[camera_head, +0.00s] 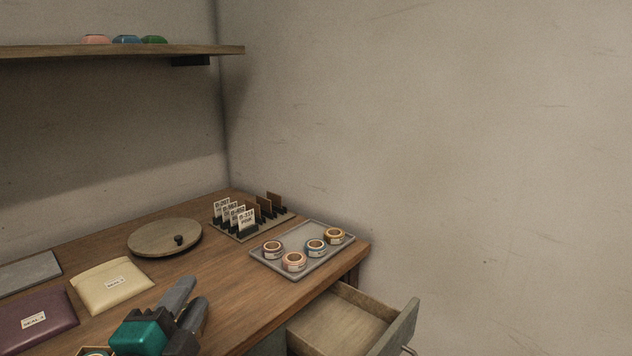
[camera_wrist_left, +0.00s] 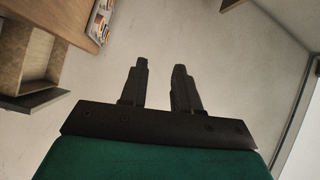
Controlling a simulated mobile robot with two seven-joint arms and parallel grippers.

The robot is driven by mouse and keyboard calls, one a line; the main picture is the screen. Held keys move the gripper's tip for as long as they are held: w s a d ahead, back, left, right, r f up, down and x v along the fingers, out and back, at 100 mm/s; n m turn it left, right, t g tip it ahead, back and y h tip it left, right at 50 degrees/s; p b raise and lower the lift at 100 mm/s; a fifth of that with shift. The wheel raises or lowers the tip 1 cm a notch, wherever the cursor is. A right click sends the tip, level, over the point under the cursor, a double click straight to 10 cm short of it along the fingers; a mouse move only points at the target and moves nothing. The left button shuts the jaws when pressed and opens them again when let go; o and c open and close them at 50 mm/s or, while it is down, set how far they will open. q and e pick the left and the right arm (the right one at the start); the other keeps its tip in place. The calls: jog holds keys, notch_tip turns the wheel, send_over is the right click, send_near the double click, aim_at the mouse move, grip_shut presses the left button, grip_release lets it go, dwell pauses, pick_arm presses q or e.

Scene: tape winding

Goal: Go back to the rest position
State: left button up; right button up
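My left gripper (camera_head: 192,296), teal and dark grey, shows at the bottom of the head view, in front of the wooden table's near edge area. In the left wrist view its two fingers (camera_wrist_left: 161,64) stand apart with a clear gap and nothing between them, with bare floor beyond. My right gripper is in neither view.
A grey tray (camera_head: 314,262) holds several tape rolls. Near it are a card rack (camera_head: 262,228), a round wooden turntable (camera_head: 150,240), cream (camera_head: 100,295) and purple (camera_head: 50,312) pouches. An open drawer (camera_head: 345,322) juts out at the right. A shelf (camera_head: 120,51) hangs above.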

pick_arm(q)
jog(key=s+a+f+n+g+y, duration=0.1)
jog(key=s+a+f+n+g, duration=0.1)
jog(key=s+f+n+g, duration=0.4)
jog(key=s+a+f+n+g+y, duration=0.1)
jog(key=s+a+f+n+y, duration=0.15)
jog(key=f, duration=0.55)
jog(key=s+d+f+n+g+h, duration=0.2)
jog(key=s+f+n+g, duration=0.5)
jog(key=s, duration=0.7)
jog(key=w+d+f+m+t+h+p, duration=0.1)
jog(key=w+d+f+t, duration=0.1)
jog(key=w+f+t, duration=0.4)
jog(key=shift+w+d+f+m+p, duration=0.2)
jog(key=shift+w+f+m+p, duration=0.15)
jog(key=shift+w+f, duration=0.8)
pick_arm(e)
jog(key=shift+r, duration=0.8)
pick_arm(q)
jog(key=shift+h, duration=0.25)
